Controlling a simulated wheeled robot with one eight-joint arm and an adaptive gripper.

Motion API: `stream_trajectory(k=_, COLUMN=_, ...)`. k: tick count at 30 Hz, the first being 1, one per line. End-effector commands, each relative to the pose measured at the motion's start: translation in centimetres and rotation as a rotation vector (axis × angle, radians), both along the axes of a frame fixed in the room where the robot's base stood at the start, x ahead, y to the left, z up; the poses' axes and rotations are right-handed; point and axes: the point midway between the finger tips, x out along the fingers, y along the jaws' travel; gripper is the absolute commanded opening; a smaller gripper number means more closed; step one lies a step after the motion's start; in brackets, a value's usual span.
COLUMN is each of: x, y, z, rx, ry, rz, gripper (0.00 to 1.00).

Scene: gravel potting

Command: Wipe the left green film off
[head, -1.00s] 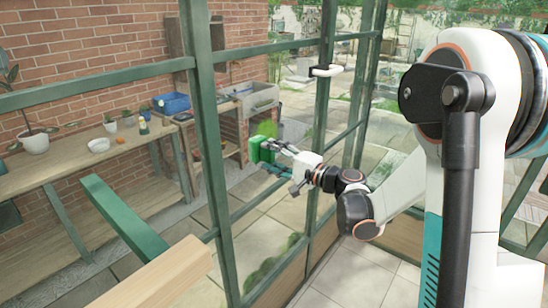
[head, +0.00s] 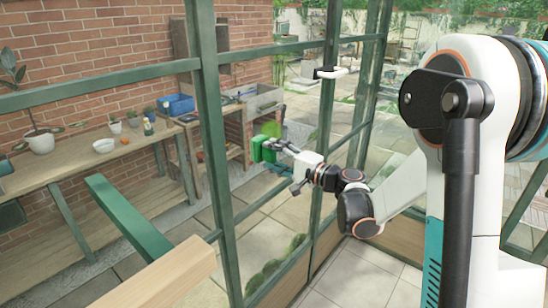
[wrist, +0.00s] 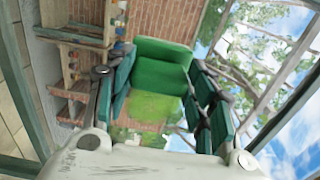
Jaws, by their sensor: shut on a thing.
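A thin, see-through green film (head: 271,130) clings to a glass pane of the green-framed window. In the wrist view it shows as a grainy yellow-green patch (wrist: 152,106). My gripper (head: 281,149) is shut on a green block-shaped pad (head: 263,150). The pad lies just below and left of the film in the head view, at the glass. In the wrist view the pad (wrist: 160,74) sits between the dark green fingers, bordering the film. Whether the pad presses on the glass cannot be told.
Green window bars (head: 212,130) stand left of my gripper. A white handle (head: 331,73) juts out to the upper right. Beyond the glass stands a wooden bench (head: 85,165) with pots and a blue bin (head: 180,104). A pale wooden beam (head: 165,275) lies in the foreground.

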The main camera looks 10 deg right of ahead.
Motion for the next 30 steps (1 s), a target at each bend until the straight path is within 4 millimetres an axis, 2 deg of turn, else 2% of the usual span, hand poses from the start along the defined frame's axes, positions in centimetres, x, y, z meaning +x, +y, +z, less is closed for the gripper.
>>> stream_trajectory(k=9, x=1.4, y=-2.2, z=-0.1, rx=0.0, ry=0.0, rz=-0.001, gripper=0.3)
stream_trajectory(k=17, x=1.9, y=-2.9, z=0.0, rx=0.0, ry=0.0, rz=-0.001, gripper=0.3)
stream_trajectory(k=30, x=4.0, y=-5.3, z=0.0, rx=0.0, ry=0.0, rz=-0.001, gripper=0.3)
